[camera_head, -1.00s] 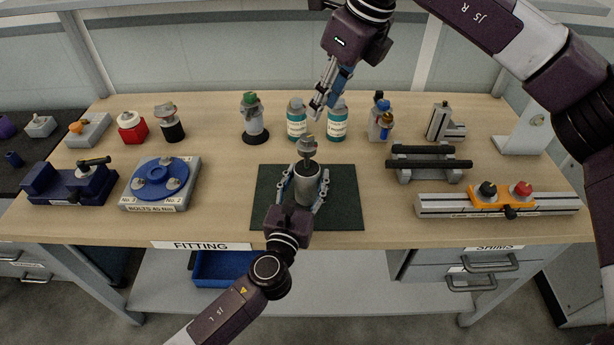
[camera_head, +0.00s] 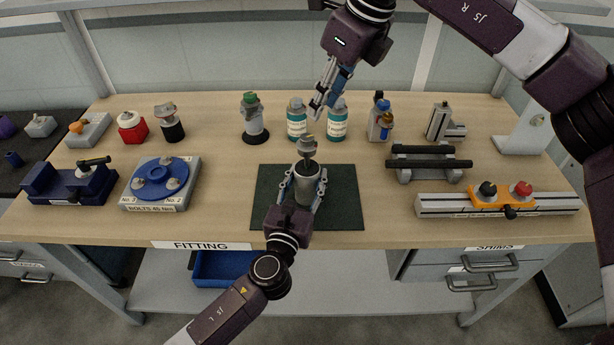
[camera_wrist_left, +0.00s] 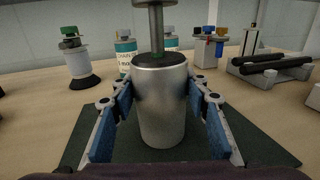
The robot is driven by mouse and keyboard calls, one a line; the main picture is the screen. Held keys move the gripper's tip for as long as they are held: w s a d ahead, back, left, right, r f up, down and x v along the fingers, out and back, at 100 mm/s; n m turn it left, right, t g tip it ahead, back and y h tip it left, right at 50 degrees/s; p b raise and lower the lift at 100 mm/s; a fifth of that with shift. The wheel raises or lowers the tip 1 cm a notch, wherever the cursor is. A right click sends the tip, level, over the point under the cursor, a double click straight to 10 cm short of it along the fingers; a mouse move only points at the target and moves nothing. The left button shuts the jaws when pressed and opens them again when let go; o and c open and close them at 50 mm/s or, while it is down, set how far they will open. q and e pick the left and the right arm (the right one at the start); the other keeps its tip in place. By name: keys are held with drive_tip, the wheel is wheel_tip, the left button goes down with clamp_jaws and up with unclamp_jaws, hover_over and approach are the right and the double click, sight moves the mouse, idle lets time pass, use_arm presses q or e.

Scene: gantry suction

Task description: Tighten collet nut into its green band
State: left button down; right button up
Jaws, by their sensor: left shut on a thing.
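A silver metal cylinder (camera_head: 307,190) stands upright on the dark green mat (camera_head: 345,200); it also shows in the left wrist view (camera_wrist_left: 161,105). Its top is dark, and a grey stem with a wider knob (camera_head: 307,146) rises from it. A small bit of green (camera_wrist_left: 158,52) shows at the stem's base in the left wrist view. I cannot tell which part is the collet nut. My left gripper (camera_head: 306,178) is shut on the cylinder, one blue-padded finger on each side. My right gripper (camera_head: 319,106) hangs behind the knob, apart from it; its finger gap is unclear.
Two teal-labelled bottles (camera_head: 296,121) (camera_head: 337,126) and a green-capped holder (camera_head: 251,120) stand behind. A blue turntable (camera_head: 160,180) is at left. A rack with black bars (camera_head: 428,163) and a rail with an orange slide (camera_head: 500,195) are at right. Bare wood surrounds the mat.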

drive_tip(key=shift+o, duration=1.4)
drive_tip(key=shift+s+a+f, duration=0.1)
drive_tip(key=shift+a+f, duration=0.05)
drive_tip(key=s+a+f+n+g+y, duration=0.2)
drive_tip(key=s+a+f+n+y, duration=0.25)
drive_tip(key=a+y, duration=0.2)
drive_tip(key=m+t+y, duration=0.3)
drive_tip(key=t+y, duration=0.3)
drive_tip(key=t, duration=0.3)
approach(307, 136)
drive_tip(key=x, duration=1)
drive_tip(key=shift+f, duration=0.15)
drive_tip(key=shift+c, duration=0.7)
clamp_jaws()
